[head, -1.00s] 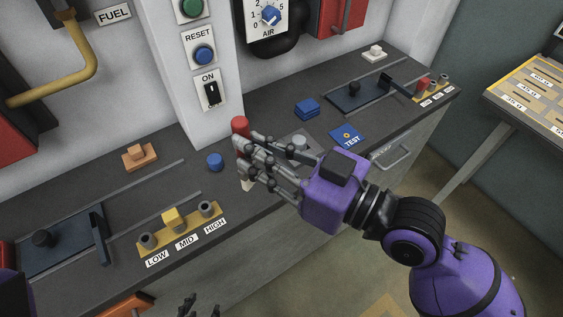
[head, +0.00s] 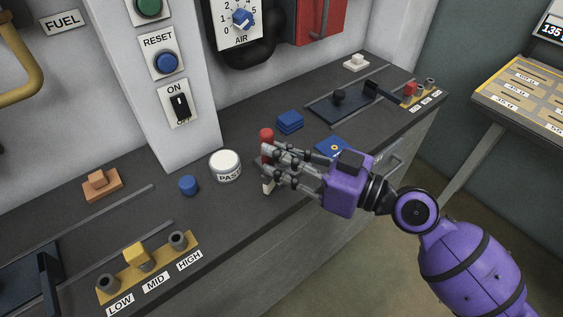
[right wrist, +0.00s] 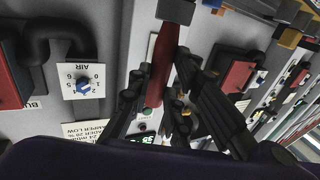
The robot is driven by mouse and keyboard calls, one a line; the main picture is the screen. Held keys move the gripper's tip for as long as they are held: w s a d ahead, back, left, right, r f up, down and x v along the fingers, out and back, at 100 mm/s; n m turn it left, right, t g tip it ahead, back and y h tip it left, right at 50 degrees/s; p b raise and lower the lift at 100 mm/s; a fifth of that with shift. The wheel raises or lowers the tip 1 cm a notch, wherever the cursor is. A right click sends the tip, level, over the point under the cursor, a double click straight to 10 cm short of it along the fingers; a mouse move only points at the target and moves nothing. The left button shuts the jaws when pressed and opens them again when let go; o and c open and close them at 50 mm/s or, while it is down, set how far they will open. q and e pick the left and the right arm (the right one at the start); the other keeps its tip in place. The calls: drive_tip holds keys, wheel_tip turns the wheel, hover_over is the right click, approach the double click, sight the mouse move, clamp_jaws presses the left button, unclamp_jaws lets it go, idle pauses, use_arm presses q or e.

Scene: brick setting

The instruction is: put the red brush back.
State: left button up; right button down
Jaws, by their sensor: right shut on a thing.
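The red brush (head: 266,137) is upright in my right gripper (head: 272,165), in the head view. Its red handle rises above the fingers and its pale end shows below them, over the counter near the front edge. I cannot tell whether that end touches the counter. In the right wrist view the red brush (right wrist: 158,78) lies between the dark fingers of my right gripper (right wrist: 165,85), which are closed around it. My left gripper is not in view.
A white-lidded PASTE jar (head: 226,163) stands just left of the brush, beside a blue knob (head: 188,185). A yellow LOW-MID-HIGH rack (head: 148,268) is at the front left. A blue stack (head: 290,122) and a partly hidden blue card (head: 333,147) lie near the hand.

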drive_tip(key=shift+f, duration=0.65)
drive_tip(key=shift+f+b, duration=0.25)
drive_tip(key=shift+b, duration=0.05)
drive_tip(key=c, duration=1.6)
unclamp_jaws()
drive_tip(key=shift+r, duration=0.1)
